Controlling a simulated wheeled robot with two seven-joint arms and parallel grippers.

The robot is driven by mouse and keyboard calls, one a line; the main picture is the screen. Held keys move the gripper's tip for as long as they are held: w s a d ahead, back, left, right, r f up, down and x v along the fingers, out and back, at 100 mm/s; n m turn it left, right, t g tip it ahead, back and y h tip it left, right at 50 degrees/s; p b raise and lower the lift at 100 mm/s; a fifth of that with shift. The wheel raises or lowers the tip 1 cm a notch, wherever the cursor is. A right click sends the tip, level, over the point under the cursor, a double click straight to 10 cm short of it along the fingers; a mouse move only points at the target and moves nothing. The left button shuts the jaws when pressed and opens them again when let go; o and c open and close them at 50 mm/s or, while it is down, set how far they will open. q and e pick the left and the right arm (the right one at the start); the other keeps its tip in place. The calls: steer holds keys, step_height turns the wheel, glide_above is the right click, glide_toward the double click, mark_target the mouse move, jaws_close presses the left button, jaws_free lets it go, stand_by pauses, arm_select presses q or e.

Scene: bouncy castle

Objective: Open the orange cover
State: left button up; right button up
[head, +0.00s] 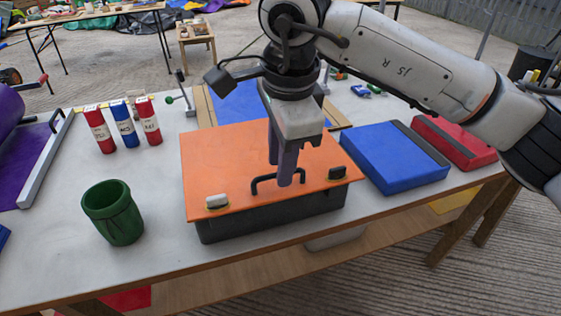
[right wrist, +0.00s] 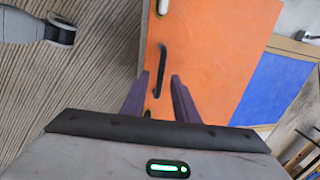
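The orange cover (head: 225,160) lies flat on a dark box (head: 270,215) on the table, and it fills the middle of the right wrist view (right wrist: 215,50). A black bar handle (head: 262,186) stands near its front edge; it also shows in the right wrist view (right wrist: 161,65). Two small latches sit at the front corners, left (head: 217,202) and right (head: 337,172). My right gripper (head: 284,182) is above the cover at the handle. Its purple fingers are apart, and the handle appears between or just beyond them in the right wrist view (right wrist: 160,92). Contact is unclear. My left gripper is out of view.
A green cup (head: 113,212) stands left of the box. Red and blue cans (head: 124,124) stand behind it. A blue case (head: 394,157) and a red case (head: 453,141) lie on the right. The table's front edge runs close before the box.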

steer(key=shift+f, duration=0.35)
jaws_close()
stand_by(1.2)
